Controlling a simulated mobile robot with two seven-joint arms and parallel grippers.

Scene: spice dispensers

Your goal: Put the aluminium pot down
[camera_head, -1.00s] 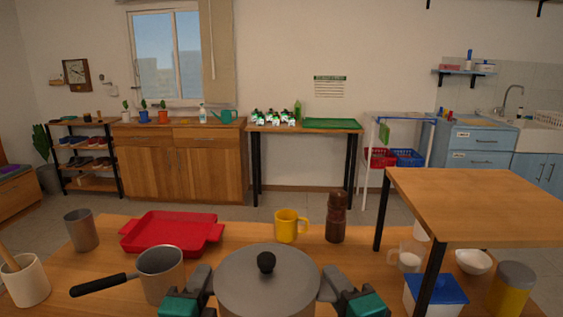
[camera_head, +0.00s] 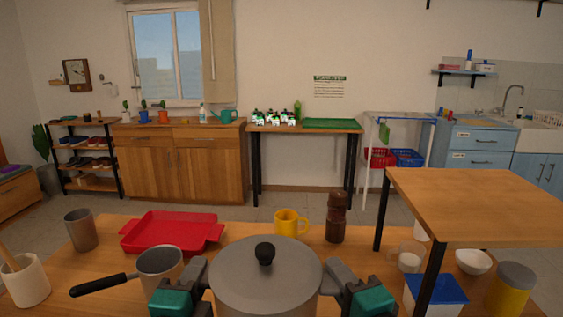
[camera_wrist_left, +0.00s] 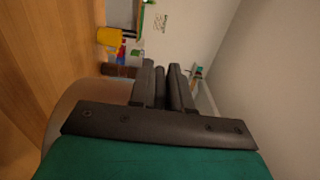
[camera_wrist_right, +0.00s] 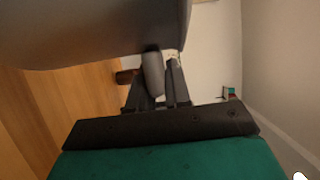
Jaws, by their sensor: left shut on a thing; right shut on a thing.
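The aluminium pot (camera_head: 265,285) is grey, with a lid and a black knob, at the bottom middle of the head view. It is upright between my two grippers. My left gripper (camera_head: 200,270) is shut on the pot's left handle and my right gripper (camera_head: 334,270) is shut on its right handle. The pot's wall also shows in the left wrist view (camera_wrist_left: 85,98) and the right wrist view (camera_wrist_right: 90,30). Its base is hidden, so I cannot tell whether it touches the wooden table (camera_head: 70,285).
A saucepan (camera_head: 160,265) stands close left of my left gripper. Behind are a red tray (camera_head: 172,232), a yellow mug (camera_head: 290,222) and a brown pepper mill (camera_head: 336,218). A metal cup (camera_head: 80,230) and a utensil crock (camera_head: 27,282) stand left. A raised wooden shelf (camera_head: 480,205) is at right.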

